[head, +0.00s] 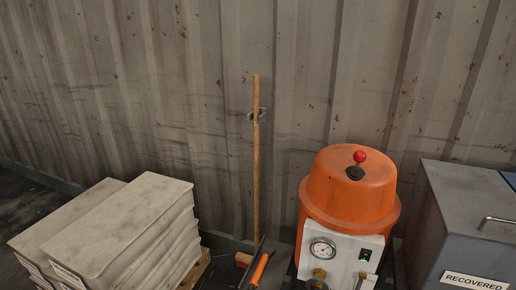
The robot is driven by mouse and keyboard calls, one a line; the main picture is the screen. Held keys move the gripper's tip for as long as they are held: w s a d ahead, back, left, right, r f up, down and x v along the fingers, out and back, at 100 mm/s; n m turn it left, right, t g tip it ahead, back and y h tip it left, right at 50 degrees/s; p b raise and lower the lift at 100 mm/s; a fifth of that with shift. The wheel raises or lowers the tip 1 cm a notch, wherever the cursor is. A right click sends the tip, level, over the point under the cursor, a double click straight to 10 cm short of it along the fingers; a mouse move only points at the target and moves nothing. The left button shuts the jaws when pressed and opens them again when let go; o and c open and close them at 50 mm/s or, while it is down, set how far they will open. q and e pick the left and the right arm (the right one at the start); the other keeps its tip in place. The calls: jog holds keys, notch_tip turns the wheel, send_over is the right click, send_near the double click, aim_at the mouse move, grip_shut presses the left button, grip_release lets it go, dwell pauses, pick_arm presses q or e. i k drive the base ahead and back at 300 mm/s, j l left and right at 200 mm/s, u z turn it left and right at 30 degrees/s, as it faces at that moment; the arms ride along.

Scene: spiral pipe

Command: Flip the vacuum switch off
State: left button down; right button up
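The orange vacuum unit (346,190) stands at the lower right of centre in the head view, against the metal wall. Its domed lid carries a red ball knob (359,156) on a black base. A pale front panel (340,255) holds a round gauge (322,248) and a small dark switch (365,255) with a green glow. The switch's exact position is too small to read. The bottom of the unit is cut off by the frame edge. Neither of my grippers is in view.
A stack of pale bags (118,229) sits on a wooden pallet at left. A wooden pole (256,170) leans by the wall; a tool with an orange handle (259,270) is near its foot. A grey bin (465,225) labelled RECOVERED stands close at right.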

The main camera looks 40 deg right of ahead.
aim_at(366, 256)
jog(key=z, duration=2.05)
